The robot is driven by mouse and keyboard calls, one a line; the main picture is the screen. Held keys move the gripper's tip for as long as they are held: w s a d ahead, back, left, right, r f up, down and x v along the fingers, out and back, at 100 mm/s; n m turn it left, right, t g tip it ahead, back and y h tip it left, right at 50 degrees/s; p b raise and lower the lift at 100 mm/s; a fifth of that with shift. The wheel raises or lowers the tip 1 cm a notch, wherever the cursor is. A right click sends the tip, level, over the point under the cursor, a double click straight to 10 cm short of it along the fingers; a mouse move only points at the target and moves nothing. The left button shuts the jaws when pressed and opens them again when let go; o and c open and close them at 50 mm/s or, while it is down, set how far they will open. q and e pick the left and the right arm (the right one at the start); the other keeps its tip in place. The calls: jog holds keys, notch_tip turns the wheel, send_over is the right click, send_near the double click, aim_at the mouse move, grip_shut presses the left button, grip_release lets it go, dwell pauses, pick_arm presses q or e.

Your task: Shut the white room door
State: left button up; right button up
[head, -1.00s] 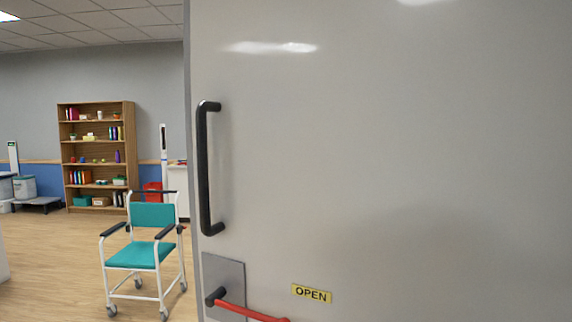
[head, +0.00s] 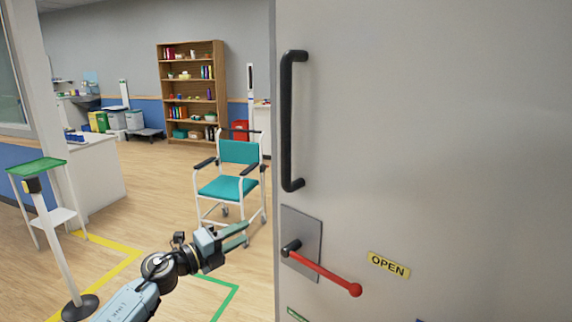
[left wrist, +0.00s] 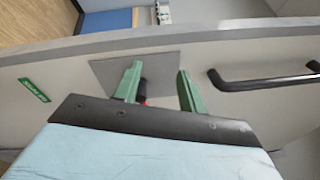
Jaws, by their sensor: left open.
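The white room door (head: 420,130) stands open and fills the right half of the head view. It has a black vertical pull handle (head: 289,120), and below it a metal plate with a red lever (head: 325,270) beside a yellow OPEN label (head: 389,265). My left gripper (head: 244,236) is open and empty, left of the door's edge and the lever plate, apart from the lever in the head view. In the left wrist view the green fingers (left wrist: 158,88) point at the metal plate (left wrist: 105,72); the lever is mostly hidden behind them. My right gripper is not in view.
A teal wheeled chair (head: 239,155) stands behind my left gripper. A post with a round black base (head: 80,307) and a green-topped stand (head: 37,167) are at the left. A bookshelf (head: 190,75) stands at the back. The wooden floor between is clear.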

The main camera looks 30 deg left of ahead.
pick_arm(q)
jog(key=s+d+r+m+p, duration=0.1)
jog(key=s+d+r+m, duration=0.1)
jog(key=r+m, duration=0.5)
jog(key=s+d+r+m+g+h, duration=0.1)
jog(key=s+d+r+m, duration=0.15)
jog(key=r, duration=0.85)
jog(key=s+d+r+m+p, duration=0.1)
jog(key=s+r+m, duration=0.1)
jog(key=r+m, duration=0.55)
jog(key=w+d+r+n+p, duration=0.1)
jog(key=w+d+p, duration=0.4)
jog(key=w, duration=0.7)
jog(key=shift+r+n, duration=0.3)
jog(key=shift+r, duration=0.1)
jog(key=shift+c, duration=0.4)
grip_shut()
